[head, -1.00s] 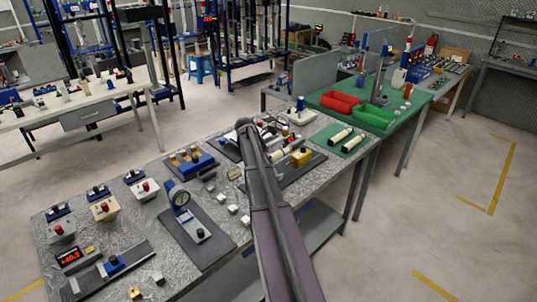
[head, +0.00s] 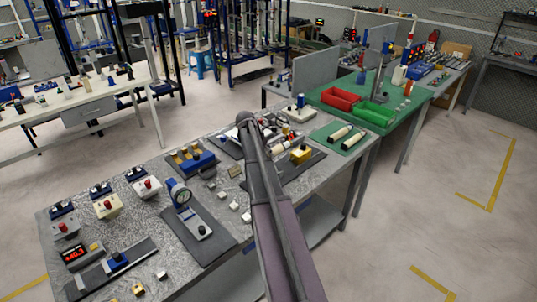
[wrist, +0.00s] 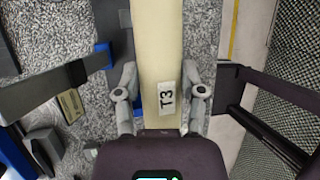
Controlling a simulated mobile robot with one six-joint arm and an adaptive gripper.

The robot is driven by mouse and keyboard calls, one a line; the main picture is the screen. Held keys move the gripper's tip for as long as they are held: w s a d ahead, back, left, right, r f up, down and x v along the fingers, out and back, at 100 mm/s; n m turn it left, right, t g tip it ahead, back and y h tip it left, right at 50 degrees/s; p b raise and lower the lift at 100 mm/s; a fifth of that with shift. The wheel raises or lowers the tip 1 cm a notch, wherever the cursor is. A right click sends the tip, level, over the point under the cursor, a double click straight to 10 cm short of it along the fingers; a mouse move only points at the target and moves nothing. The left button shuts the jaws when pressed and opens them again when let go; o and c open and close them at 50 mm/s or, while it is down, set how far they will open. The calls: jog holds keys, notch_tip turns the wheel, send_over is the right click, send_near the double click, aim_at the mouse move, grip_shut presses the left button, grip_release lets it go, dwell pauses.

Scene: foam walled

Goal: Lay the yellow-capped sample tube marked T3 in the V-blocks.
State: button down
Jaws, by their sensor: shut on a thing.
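My gripper (wrist: 163,95) is shut on a cream tube (wrist: 160,60), with one grey finger on each side. A white label reading T3 (wrist: 168,98) faces the wrist camera near the tube's lower end. The cap is not visible in the wrist view, and the tube's upper end runs out of frame. In the head view my arm hides the tube and the fingers, which are over the far part of the speckled bench (head: 150,235). I cannot identify the V-blocks with certainty; a blue part (wrist: 104,54) shows left of the tube in the wrist view.
A yellow block (head: 300,153) is right of my arm. A gauge stand (head: 180,194), small pale blocks (head: 234,206) and a blue rack (head: 191,160) stand to its left.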

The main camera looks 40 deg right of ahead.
jog(key=shift+f+b, duration=4.4)
jog(key=shift+f, duration=0.15)
jog(key=shift+f+b, duration=0.75)
jog(key=shift+c, duration=0.6)
grip_release()
jog(key=shift+r, duration=0.2)
